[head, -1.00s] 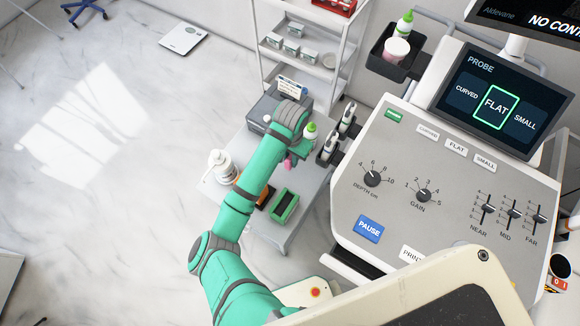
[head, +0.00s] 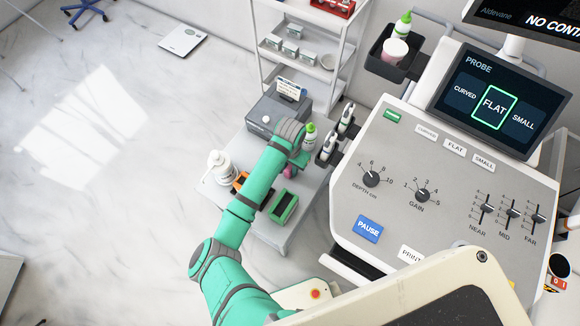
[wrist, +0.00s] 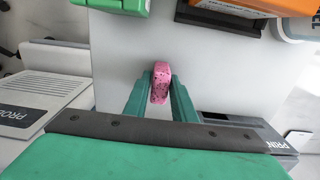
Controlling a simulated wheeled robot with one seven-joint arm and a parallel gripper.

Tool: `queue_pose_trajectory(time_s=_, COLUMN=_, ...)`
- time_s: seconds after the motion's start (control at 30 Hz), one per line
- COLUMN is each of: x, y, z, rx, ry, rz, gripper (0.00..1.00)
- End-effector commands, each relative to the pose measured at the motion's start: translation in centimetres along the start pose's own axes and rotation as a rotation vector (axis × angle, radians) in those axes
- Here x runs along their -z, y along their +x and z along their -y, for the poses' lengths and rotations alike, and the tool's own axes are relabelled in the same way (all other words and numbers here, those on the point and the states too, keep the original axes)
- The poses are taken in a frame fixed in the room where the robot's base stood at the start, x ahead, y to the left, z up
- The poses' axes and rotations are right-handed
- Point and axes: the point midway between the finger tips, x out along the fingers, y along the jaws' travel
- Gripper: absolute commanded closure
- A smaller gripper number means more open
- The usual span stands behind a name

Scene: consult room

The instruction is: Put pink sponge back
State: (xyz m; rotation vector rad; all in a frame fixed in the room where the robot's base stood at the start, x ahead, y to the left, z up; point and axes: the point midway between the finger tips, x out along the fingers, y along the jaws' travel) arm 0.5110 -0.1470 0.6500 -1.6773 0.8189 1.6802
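The pink sponge (wrist: 160,84) is a small speckled block between the fingertips of my gripper (wrist: 161,92) in the wrist view. Both green fingers touch its sides, so my gripper is shut on it. In the head view a bit of pink (head: 289,171) shows beside my gripper (head: 299,160), over the grey cart top (head: 262,228). Whether the sponge still touches the cart top is hard to tell. A green open-topped holder (head: 284,206) with a dark inside stands near the cart's front edge; its edge also shows in the wrist view (wrist: 115,5).
An orange item (head: 239,184) and a white pump bottle (head: 220,164) stand at the cart's left. A grey boxy device (head: 268,116) is behind. A green-capped bottle (head: 309,135) and probe holders (head: 328,146) crowd the right, beside the large console (head: 400,190).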

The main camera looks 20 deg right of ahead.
Motion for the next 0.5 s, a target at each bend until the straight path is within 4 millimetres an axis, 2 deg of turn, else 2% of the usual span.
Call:
queue_pose_trajectory(time_s=0.37, x=0.0, y=-0.2, z=0.1, rx=0.001, ry=0.000, rz=-0.001, gripper=0.63)
queue_pose_trajectory(time_s=0.5, x=0.1, y=-1.4, z=0.0, rx=0.002, ry=0.001, rz=-0.002, gripper=0.63)
